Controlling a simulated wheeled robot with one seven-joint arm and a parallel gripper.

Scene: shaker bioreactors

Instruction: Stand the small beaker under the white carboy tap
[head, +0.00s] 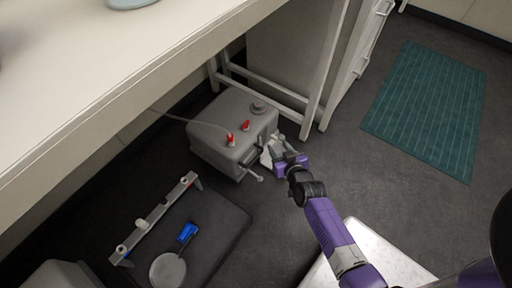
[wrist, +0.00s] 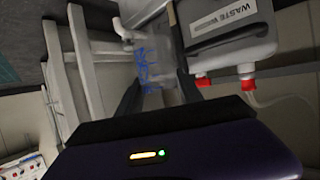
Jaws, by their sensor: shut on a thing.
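My gripper (head: 290,163) is low beside the grey-white carboy (head: 225,140), at its right front. In the wrist view my gripper (wrist: 157,82) is shut on a clear small beaker (wrist: 152,62) with blue markings, held between its two dark fingers. The carboy (wrist: 222,45) shows there with a "WASTE" label and red caps. A pale tap-like piece (wrist: 125,30) appears just beside the beaker's far end. I cannot tell whether the beaker is directly under it or touching the floor.
The white bench (head: 130,80) overhangs the carboy, with a white leg frame (head: 318,85) behind it. A teal rug (head: 425,105) lies right. Floor between is clear.

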